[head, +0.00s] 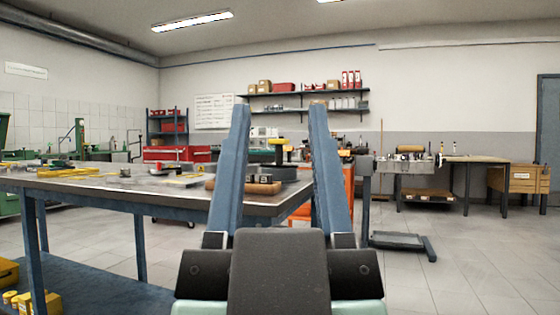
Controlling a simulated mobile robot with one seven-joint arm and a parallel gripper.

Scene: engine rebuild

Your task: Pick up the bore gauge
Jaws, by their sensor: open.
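My gripper (281,105) fills the middle foreground of the head view, its two long blue-grey fingers spread apart and pointing up and away. Nothing is held between them. I cannot pick out the bore gauge with certainty; several small tools lie on the large workbench (120,188) at left, too small to identify. Between the fingers, near the bench's right corner, show an upright thing with a yellow top (278,142), a dark round part (283,173) and a brown wooden piece (262,187). The fingers partly hide this corner.
A second bench (483,159) with tools stands at the back right, near a wooden cabinet (520,180). A low dark platform (397,240) sits on the floor right of my gripper. Wall shelves (300,93) hang behind. The tiled floor at front right (470,270) is clear.

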